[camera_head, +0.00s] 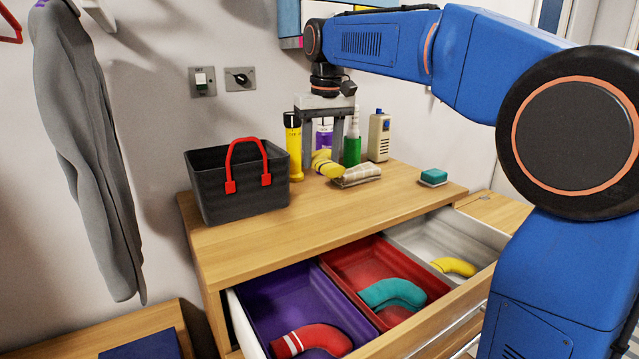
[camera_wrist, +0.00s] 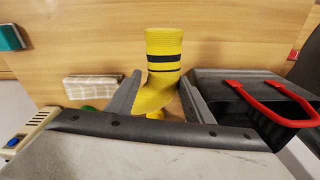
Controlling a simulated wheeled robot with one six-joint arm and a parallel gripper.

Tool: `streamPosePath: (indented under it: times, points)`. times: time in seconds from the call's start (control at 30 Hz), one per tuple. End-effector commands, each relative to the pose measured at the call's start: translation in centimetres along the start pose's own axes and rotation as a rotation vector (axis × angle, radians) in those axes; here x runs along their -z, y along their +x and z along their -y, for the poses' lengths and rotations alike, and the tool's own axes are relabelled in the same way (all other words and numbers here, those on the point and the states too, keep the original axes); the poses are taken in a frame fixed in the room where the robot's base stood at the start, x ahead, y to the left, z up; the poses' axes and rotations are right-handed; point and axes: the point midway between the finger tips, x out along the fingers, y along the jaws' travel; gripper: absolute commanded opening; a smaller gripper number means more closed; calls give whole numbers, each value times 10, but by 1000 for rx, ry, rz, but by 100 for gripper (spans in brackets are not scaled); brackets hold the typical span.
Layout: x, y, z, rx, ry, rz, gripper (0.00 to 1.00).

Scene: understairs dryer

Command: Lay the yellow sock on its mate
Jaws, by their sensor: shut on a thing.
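A yellow sock with dark stripes (camera_head: 322,160) is held between the fingers of my gripper (camera_head: 320,168), above the back of the wooden top. In the wrist view the sock (camera_wrist: 164,55) stands out between the fingertips of my gripper (camera_wrist: 160,88), its bent lower end partly hidden by the gripper. Another yellow sock (camera_head: 453,266) lies curved in the white right section (camera_head: 411,238) of the open drawer, apart from my gripper. Whether it bears stripes is too small to tell.
A red sock (camera_head: 311,340) lies in the purple tray (camera_head: 262,286), a teal sock (camera_head: 393,293) in the red tray (camera_head: 352,258). A black basket (camera_head: 233,182), yellow torch (camera_head: 293,150), green bottle (camera_head: 352,150), folded cloth (camera_head: 357,176) and teal sponge (camera_head: 433,176) stand on top.

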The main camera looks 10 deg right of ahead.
Motion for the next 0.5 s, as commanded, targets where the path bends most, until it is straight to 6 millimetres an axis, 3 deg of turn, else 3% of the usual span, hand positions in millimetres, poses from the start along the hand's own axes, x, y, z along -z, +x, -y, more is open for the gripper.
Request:
streamPosePath:
  times: [0.13,0.33,0.5]
  points:
    - [-1,9,0,0,0,0,26]
    - [-6,42,0,0,0,2,26]
    - [-7,57,0,0,0,1,26]
